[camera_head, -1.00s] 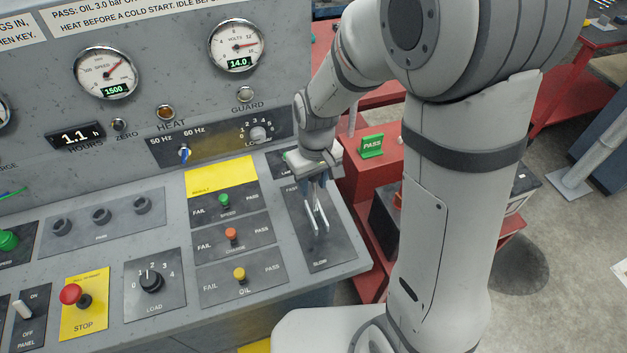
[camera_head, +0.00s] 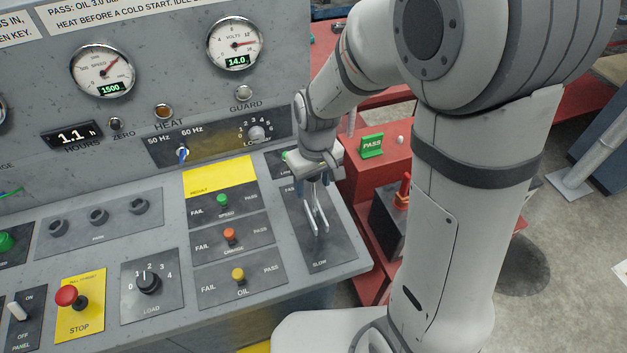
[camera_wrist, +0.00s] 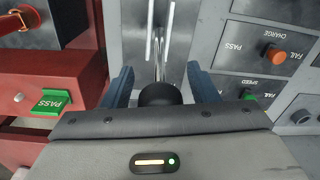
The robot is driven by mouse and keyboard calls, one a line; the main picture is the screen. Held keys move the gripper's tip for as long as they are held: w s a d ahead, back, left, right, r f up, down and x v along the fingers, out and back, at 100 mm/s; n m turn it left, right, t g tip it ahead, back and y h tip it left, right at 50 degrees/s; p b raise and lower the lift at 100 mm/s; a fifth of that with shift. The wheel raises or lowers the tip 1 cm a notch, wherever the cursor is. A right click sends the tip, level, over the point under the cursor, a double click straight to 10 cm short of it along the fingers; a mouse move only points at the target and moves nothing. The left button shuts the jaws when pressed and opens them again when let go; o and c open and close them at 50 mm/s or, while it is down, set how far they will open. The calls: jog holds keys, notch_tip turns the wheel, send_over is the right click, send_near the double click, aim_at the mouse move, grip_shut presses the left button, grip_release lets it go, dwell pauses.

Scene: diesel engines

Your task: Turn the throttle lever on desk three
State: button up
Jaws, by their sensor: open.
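The throttle lever has a dark round knob (camera_wrist: 160,94) on a thin metal stem, seen in the wrist view. It stands on the dark panel marked SLOW (camera_head: 335,248) at the desk's right end, with two bright metal bars (camera_head: 318,215) along the slot. My gripper (camera_head: 313,182) is over the far part of this panel. In the wrist view its two blue fingers (camera_wrist: 162,86) are apart, one on each side of the knob, with visible gaps. In the head view the gripper hides the knob.
Left of the throttle panel are the FAIL/PASS switches, with green (camera_head: 222,200), orange (camera_head: 230,234) and yellow (camera_head: 238,273) knobs. A red stop button (camera_head: 66,296) is farther left. The gauge panel rises behind. A green PASS sign (camera_head: 371,146) stands on red equipment to the right.

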jog(key=shift+r, duration=0.15)
notch_tip(320, 180, up, 8)
jog(key=shift+d+f+b, duration=0.15)
jog(key=shift+f+b, duration=0.1)
jog(key=shift+b, duration=0.25)
jog(key=s+d+r+m+t, duration=0.3)
jog(key=s+d+r+m, duration=0.2)
jog(key=s+d, duration=0.7)
jog(key=shift+s+r+b, duration=0.2)
jog(key=shift+b, duration=0.1)
dwell(3.3)
